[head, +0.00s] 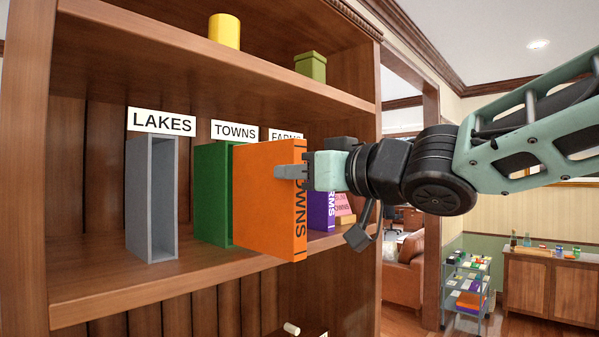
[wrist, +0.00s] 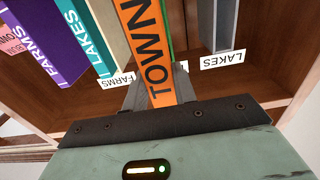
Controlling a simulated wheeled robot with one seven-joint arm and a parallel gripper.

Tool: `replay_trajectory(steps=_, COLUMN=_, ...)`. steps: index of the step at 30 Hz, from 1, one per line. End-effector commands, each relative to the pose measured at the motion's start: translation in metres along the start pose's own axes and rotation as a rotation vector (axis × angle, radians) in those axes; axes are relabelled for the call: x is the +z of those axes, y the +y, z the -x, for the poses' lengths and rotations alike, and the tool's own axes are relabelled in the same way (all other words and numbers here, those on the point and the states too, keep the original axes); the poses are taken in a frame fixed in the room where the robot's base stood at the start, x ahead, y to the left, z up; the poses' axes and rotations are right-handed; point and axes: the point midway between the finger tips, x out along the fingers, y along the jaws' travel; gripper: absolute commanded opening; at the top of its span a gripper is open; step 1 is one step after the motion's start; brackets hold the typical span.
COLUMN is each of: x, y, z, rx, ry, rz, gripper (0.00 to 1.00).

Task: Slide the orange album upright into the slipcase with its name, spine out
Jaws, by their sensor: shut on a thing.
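The orange album (head: 268,198) is upright, its TOWNS spine (wrist: 150,60) facing out towards my gripper. My gripper (head: 290,172) is shut on it near the spine edge, one finger showing on its left cover. The green slipcase (head: 212,195) stands on the shelf behind it, under the TOWNS sign (head: 234,130). The album covers the slipcase's opening in the head view, so I cannot tell how far it is inside, if at all. Much of the album stands out in front. A green strip (wrist: 168,22) shows beside the album in the wrist view.
The empty grey slipcase (head: 150,200) stands to the left under the LAKES sign (head: 162,122). To the right is a purple FARMS album (head: 322,208); the wrist view also shows a teal LAKES album (wrist: 84,35) there. The upper shelf (head: 150,38) runs overhead.

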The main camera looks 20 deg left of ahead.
Motion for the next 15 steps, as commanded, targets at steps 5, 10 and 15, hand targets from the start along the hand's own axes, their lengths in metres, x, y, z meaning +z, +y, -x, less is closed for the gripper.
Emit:
replay_trajectory(steps=5, x=-0.002, y=0.0, z=-0.004, rx=-0.001, ry=0.003, rz=0.0, gripper=0.0)
replay_trajectory(steps=10, x=-0.002, y=0.0, z=-0.009, rx=-0.001, ry=0.002, rz=0.001, gripper=0.0)
replay_trajectory(steps=15, x=-0.002, y=0.0, z=-0.012, rx=-0.001, ry=0.003, rz=0.002, gripper=0.0)
